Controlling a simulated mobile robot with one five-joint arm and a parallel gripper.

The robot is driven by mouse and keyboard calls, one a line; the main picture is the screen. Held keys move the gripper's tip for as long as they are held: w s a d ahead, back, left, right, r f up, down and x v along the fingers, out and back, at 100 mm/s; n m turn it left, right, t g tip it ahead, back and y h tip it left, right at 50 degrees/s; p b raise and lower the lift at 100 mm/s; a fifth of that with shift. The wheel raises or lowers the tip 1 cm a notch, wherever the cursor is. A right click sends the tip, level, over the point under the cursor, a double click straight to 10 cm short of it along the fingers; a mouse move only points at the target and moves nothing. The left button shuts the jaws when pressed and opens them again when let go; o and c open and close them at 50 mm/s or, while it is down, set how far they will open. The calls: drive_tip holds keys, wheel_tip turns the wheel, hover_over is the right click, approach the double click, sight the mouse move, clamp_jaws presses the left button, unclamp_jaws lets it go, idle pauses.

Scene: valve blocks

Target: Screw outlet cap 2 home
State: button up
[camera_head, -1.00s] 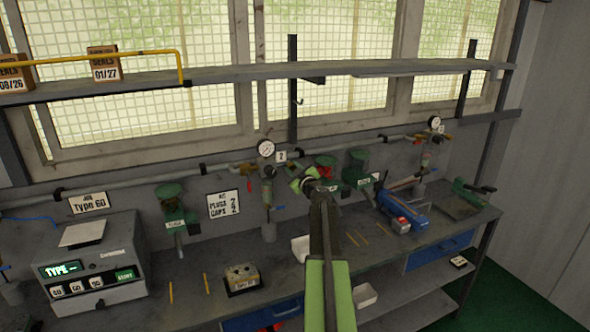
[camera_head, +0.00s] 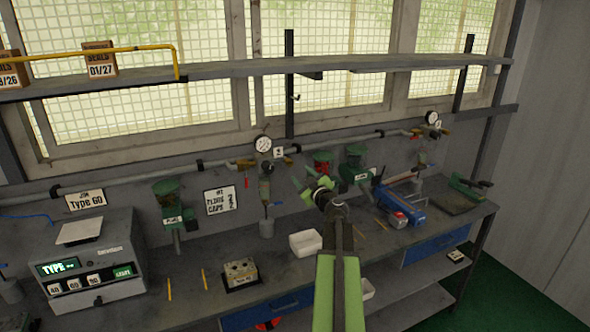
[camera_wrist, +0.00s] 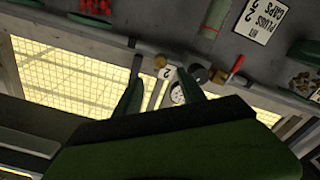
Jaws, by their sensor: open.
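The number 2 plate (camera_head: 278,152) hangs beside a round gauge (camera_head: 263,143) on the wall pipe. A brass fitting (camera_head: 294,150) sits just right of the plate; I cannot tell whether it is outlet cap 2 or how far it is screwed on. In the wrist view the brass fitting (camera_wrist: 160,61) and the plate (camera_wrist: 168,73) show between my finger tips, beyond them. My gripper (camera_head: 311,184) is open, with nothing seen between its fingers, in front of the wall, below and right of the plate. The wrist view shows both dark green fingers (camera_wrist: 160,78) apart.
A white tray (camera_head: 305,242) and a metal block (camera_head: 240,272) stand on the bench. Green hoppers (camera_head: 168,198) are on the wall. A shelf (camera_head: 340,63) runs above. A blue tool (camera_head: 400,207) lies at right.

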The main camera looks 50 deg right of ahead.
drive_tip(key=v, duration=0.6)
